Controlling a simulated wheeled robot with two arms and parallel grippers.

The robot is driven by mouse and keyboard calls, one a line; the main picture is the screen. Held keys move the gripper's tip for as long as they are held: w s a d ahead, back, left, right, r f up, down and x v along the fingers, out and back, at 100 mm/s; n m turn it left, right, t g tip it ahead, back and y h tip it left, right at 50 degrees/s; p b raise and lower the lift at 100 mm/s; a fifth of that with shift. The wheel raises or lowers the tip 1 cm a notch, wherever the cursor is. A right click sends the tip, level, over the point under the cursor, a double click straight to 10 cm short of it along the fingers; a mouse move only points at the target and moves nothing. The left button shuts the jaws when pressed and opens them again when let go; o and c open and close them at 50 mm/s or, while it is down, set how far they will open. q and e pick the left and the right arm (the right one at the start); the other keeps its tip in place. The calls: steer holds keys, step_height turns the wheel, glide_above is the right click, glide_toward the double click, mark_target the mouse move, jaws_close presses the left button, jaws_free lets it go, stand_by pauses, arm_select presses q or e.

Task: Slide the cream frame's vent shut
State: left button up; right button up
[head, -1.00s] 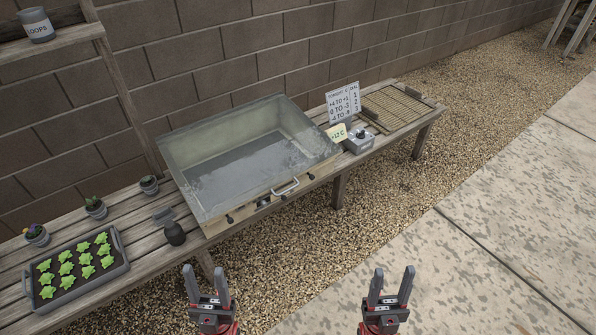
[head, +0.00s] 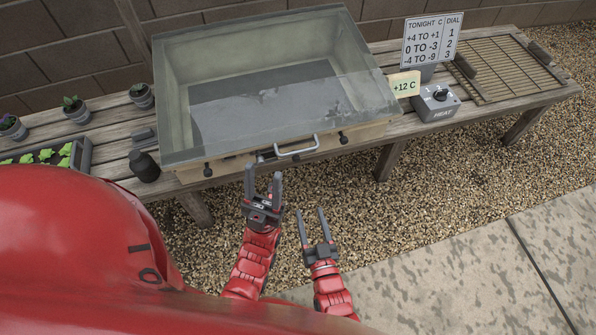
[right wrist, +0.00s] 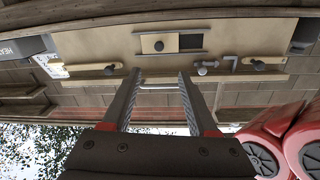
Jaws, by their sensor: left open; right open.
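The cream frame (head: 300,152) is a box with a tilted glass lid (head: 270,95) on the bench. Its front face (right wrist: 100,45) fills the upper part of the right wrist view, which looks upside down. The vent there has a cream slide with a dark knob (right wrist: 159,46) at the left and a dark opening (right wrist: 190,42) beside it. I cannot make out the vent in the head view. My left gripper (head: 263,180) is open and empty just before the frame's front. My right gripper (head: 312,220) is open and empty, lower and to the right; its fingers (right wrist: 158,82) point toward the front face.
The heat box (head: 436,103), +12 C card (head: 404,84) and sign (head: 431,40) stand right.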

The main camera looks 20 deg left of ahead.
mark_target(297, 161)
steer(key=b+x, duration=0.2)
steer(key=x, duration=1.4)
steer(key=shift+w+a+r, duration=0.1)
steer(key=shift+w+r, duration=0.05)
steer(key=shift+w, duration=0.1)
jaws_close()
stand_by(0.6)
